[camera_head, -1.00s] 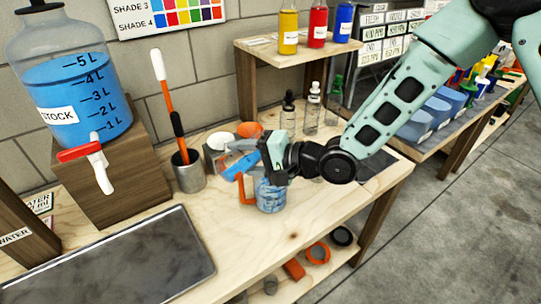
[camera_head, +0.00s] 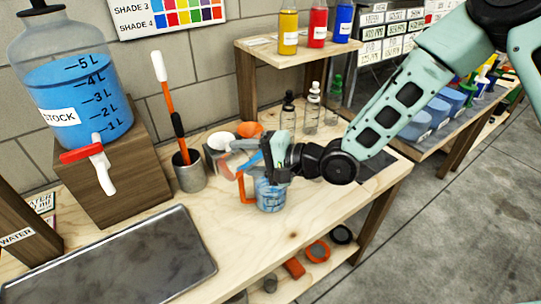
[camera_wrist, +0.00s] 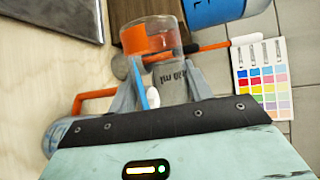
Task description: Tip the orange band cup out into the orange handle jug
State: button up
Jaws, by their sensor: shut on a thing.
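The clear cup with an orange band (camera_wrist: 147,42) is held between the fingers of my gripper (camera_wrist: 163,88) in the wrist view. In the head view my gripper (camera_head: 268,158) holds this cup (camera_head: 232,163) tilted, just above and beside the jug. A thin blue strip shows at the cup; I cannot tell whether it is liquid inside or running out. The clear jug with an orange handle (camera_head: 270,196) stands on the bench under my gripper with blue in it. Its handle and part of its side show in the wrist view (camera_wrist: 58,138); its mouth is largely hidden by my gripper.
A steel pot (camera_head: 188,172) with an orange-handled stirrer stands left of the cup. Dropper bottles (camera_head: 311,112) stand behind. A blue stock tank (camera_head: 75,95) with a red tap stands on a wooden block.

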aim_at(256, 136)
jog(key=shift+w+d+r+m+y+p, duration=0.2)
jog(key=shift+r+m+y+p, duration=0.3)
jog(key=shift+p, duration=0.4)
dwell(0.4)
jog(key=shift+w+d+r+m+y+p, duration=0.15)
jog(key=shift+w+r+m+y+p, duration=0.1)
jog(key=shift+r+m+p, duration=0.25)
jog(key=shift+w+d+r+m+y+p, duration=0.15)
jog(key=shift+r+m+y+p, duration=0.1)
jog(key=shift+m, duration=0.35)
dwell(0.9)
jog(key=shift+w+d+r+m+y, duration=0.4)
jog(key=shift+m+y, duration=0.05)
jog(key=shift+m, duration=0.45)
jog(key=shift+w+d+r+m+y, duration=0.35)
jog(key=shift+w+m+y, duration=0.1)
jog(key=shift+m, duration=0.45)
dwell(1.5)
jog(key=shift+s, duration=0.1)
dwell(0.7)
jog(key=s+a+f+n+h, duration=0.1)
jog(key=n, duration=0.1)
jog(key=s+f+n+h, duration=0.1)
jog(key=n, duration=0.1)
jog(key=shift+a+f+b, duration=0.1)
jog(key=shift+a+b, duration=0.2)
jog(key=shift+a, duration=0.1)
jog(key=shift+w+d, duration=0.1)
